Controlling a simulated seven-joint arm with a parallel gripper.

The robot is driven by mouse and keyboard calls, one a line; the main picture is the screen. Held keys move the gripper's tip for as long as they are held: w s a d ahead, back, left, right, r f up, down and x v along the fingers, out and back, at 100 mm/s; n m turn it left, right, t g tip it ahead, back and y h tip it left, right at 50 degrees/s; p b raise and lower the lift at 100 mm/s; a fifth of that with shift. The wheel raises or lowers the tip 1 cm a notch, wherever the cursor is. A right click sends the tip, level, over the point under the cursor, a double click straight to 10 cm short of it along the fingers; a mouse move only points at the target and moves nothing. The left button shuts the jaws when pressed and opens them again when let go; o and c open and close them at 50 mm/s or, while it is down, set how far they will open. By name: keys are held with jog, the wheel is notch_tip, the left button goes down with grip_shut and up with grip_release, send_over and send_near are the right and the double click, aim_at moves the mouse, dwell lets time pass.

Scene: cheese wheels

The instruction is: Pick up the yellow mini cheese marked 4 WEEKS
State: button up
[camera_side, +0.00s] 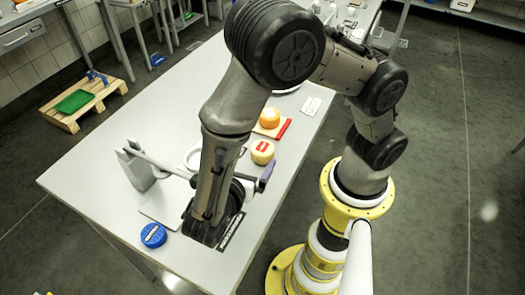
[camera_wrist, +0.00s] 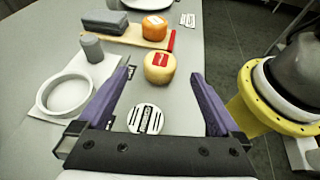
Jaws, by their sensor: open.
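A small yellow cheese wheel (camera_wrist: 159,72) with a red label stands on the table in the wrist view, ahead of my gripper. It also shows in the side view (camera_side: 262,155), just beyond a purple finger. The writing on its label is too small to read. My gripper (camera_wrist: 161,75) is open and empty, with its two purple fingers spread wide. In the wrist view the cheese appears between the fingertips, but I cannot tell how far ahead of them it is. In the side view my arm hides most of the gripper.
An orange cheese (camera_wrist: 154,27) sits on a board with a red end (camera_wrist: 172,41), beyond the yellow one. A grey block (camera_wrist: 103,21), a grey cylinder (camera_wrist: 92,47) and a white ring (camera_wrist: 45,97) are to the left. A blue round item (camera_side: 153,237) lies near the table's front edge.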

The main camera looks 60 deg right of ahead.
aim_at(260, 153)
jog(key=shift+f, duration=0.55)
jog(key=shift+d+f, duration=0.15)
jog(key=shift+f, duration=0.1)
jog(key=shift+x, duration=3.55)
jog(key=shift+s+r, duration=0.1)
jog(key=c, duration=1.4)
